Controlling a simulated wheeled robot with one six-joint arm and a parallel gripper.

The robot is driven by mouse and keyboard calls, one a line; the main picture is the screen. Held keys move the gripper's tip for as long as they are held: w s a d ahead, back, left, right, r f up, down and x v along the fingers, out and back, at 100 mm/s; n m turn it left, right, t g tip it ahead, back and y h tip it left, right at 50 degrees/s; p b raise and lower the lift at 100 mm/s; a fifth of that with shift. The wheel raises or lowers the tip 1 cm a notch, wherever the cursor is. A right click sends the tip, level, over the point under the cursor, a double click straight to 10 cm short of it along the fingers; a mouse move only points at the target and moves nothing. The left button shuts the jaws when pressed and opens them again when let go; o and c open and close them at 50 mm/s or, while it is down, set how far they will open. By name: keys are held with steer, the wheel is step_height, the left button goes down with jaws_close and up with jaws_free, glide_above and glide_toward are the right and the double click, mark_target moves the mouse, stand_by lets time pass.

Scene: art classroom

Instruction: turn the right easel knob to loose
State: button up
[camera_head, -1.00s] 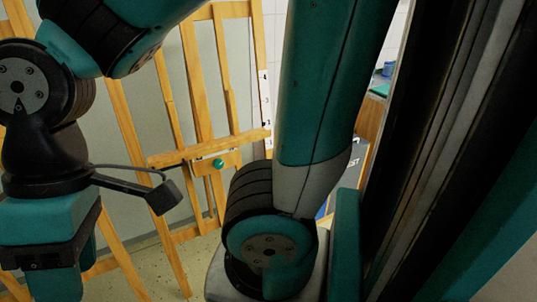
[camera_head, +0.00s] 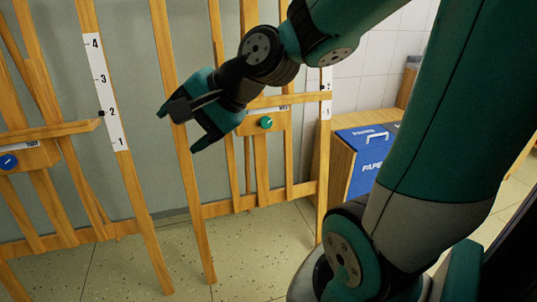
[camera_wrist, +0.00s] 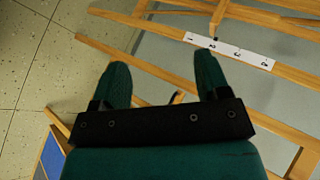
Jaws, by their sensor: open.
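The right easel (camera_head: 205,240) is a light wooden frame with a round green knob (camera_head: 266,122) on a block below its ledge. The left easel (camera_head: 150,245) has a blue knob (camera_head: 8,161) at the picture's left edge. My gripper (camera_head: 182,130) is open and empty, left of the green knob and apart from it, its fingers pointing down-left. Neither knob shows there. The markings beside the green knob are too small to read.
A number strip (camera_head: 105,92) runs up the left easel's upright; a numbered strip also shows in the wrist view (camera_wrist: 228,48). A blue paper box (camera_head: 362,160) stands in a wooden cabinet (camera_head: 335,178) to the right. Speckled floor (camera_head: 250,250) is clear in front of the easels.

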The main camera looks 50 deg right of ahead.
steer(key=d+f+m+t+h+b, duration=0.4)
steer(key=d+f+m+b, duration=0.4)
steer(key=d+m+b, duration=0.25)
steer(key=d+f+m+t+h+b, duration=0.3)
steer(key=d+f+m+h+b, duration=0.3)
steer(key=d+m+b, duration=0.5)
steer(key=m+h, duration=0.3)
steer(key=m, duration=0.2)
glide_toward(267, 123)
steer(key=shift+n, duration=0.25)
steer(key=p+x, duration=0.9)
steer(key=p, duration=0.3)
steer(key=shift+r, duration=0.15)
steer(key=shift+w+d+f, duration=0.2)
steer(key=shift+w, duration=0.15)
steer(key=c, duration=0.9)
